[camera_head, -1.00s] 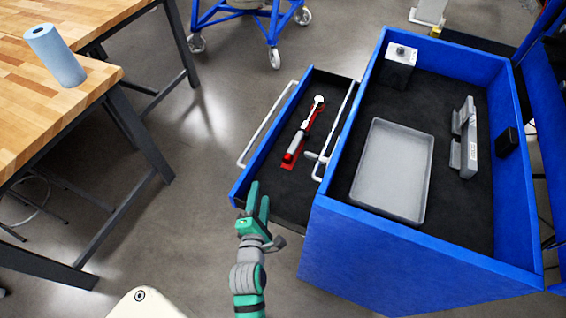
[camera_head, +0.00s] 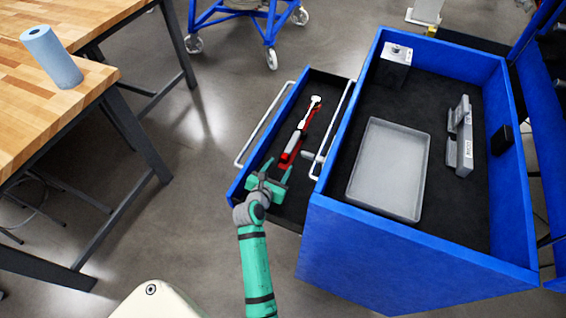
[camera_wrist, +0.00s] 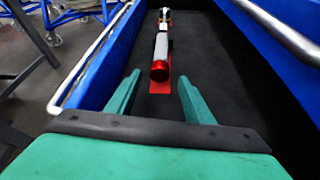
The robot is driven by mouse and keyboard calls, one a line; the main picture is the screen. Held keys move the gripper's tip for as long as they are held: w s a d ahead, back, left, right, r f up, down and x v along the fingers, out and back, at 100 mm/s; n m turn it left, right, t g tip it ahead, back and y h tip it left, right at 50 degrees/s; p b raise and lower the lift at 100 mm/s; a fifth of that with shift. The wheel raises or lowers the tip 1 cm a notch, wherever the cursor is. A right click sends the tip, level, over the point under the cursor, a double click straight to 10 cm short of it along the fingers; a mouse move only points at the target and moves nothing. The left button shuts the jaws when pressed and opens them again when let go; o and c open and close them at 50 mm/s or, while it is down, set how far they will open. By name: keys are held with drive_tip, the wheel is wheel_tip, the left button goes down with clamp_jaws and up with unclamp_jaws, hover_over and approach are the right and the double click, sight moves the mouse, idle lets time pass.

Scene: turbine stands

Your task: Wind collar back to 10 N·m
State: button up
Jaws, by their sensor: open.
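A torque wrench (camera_head: 301,129) with a red and grey body lies lengthwise on a red strip in the open blue drawer (camera_head: 232,190). In the wrist view its rounded red end (camera_wrist: 160,70) faces me, with the grey handle behind it. The collar and its scale are too small to read. My gripper (camera_head: 270,170) is open and empty over the near end of the drawer. In the wrist view its teal fingers (camera_wrist: 155,97) point along the drawer, one on each side of the wrench's line, with the red end just beyond them.
A blue cabinet (camera_head: 415,245) stands to the right, with a grey tray (camera_head: 350,188), a grey box (camera_head: 395,65) and a grey bracket (camera_head: 462,140) on its top. White rails (camera_head: 262,125) run along the drawer's sides. A wooden table (camera_head: 60,105) with a blue roll stands left.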

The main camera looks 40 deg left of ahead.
sight(284, 161)
drive_tip(key=shift+x, duration=2)
drive_tip(key=c, duration=1.1)
drive_tip(key=shift+o, duration=0.2)
drive_tip(key=m+y, duration=0.2)
drive_tip(key=shift+w+d+m, duration=0.1)
drive_tip(key=shift+d+m, duration=0.15)
drive_tip(key=shift+m, duration=0.15)
drive_tip(key=shift+f+m+y, duration=0.1)
drive_tip(key=shift+m+y, duration=0.3)
drive_tip(key=shift+m, duration=0.2)
